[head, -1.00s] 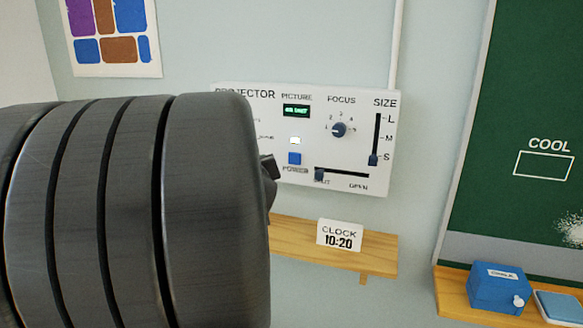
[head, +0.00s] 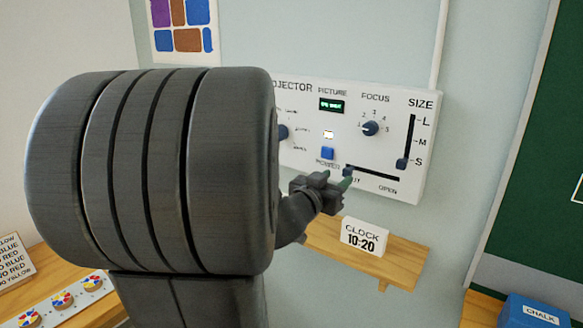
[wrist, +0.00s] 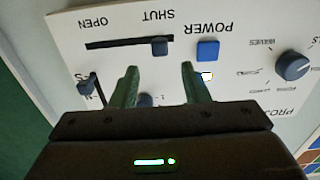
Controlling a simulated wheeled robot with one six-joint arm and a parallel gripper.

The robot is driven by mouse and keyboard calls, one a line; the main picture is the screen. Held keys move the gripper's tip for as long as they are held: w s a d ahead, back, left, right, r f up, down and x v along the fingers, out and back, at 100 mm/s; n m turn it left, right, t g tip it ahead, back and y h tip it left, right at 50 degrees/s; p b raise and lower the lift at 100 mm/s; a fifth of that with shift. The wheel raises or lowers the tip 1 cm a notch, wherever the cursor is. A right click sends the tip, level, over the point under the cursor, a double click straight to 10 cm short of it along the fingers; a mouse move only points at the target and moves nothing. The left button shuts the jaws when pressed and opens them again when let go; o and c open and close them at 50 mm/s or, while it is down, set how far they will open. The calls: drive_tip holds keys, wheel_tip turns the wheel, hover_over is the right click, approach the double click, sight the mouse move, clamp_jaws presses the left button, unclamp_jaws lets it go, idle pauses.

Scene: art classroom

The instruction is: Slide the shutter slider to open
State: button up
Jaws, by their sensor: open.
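The shutter slider (wrist: 160,45) is a small grey-blue knob at the SHUT end of a dark horizontal slot, with OPEN at the other end. It also shows in the head view (head: 348,171), close to my fingertips. My gripper (head: 335,182) is open at the lower edge of the white projector panel (head: 300,150). In the wrist view, my fingertips (wrist: 159,68) stand apart and the knob lies just past them, in line with the gap. I cannot tell whether they touch the panel or knob.
A blue power button (head: 327,153) sits near the knob, with the focus dial (head: 370,128) and size slider (head: 402,164) above and right. Below is a wooden shelf (head: 395,268) with a clock sign (head: 362,236). A chalk box (head: 530,312) stands lower right.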

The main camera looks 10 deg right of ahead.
sight(346, 171)
drive_tip(key=x, duration=0.7)
drive_tip(key=shift+w+d, duration=0.15)
clamp_jaws()
